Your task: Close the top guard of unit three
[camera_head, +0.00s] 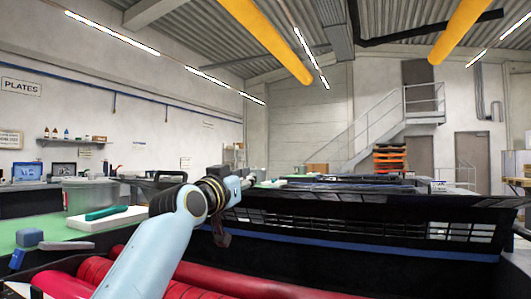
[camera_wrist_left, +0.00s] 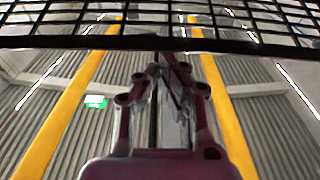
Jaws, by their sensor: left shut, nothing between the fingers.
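A long dark guard (camera_head: 380,222) with barred windows and a blue stripe along its lower edge spans the middle and right of the head view. I cannot read a unit number on it. In the left wrist view a black mesh panel (camera_wrist_left: 240,45) with a solid dark edge crosses the top of the picture. My left gripper (camera_wrist_left: 172,62) is shut and empty, its fingertips just by that edge; I cannot tell whether they touch it. My right gripper is not in view.
Red rollers (camera_head: 225,280) lie below the guard at the front. On the left a green top (camera_head: 45,225) carries a grey bucket (camera_head: 90,195) and a white block (camera_head: 108,219) with a teal tool (camera_head: 105,212). Stairs (camera_head: 385,125) stand far back.

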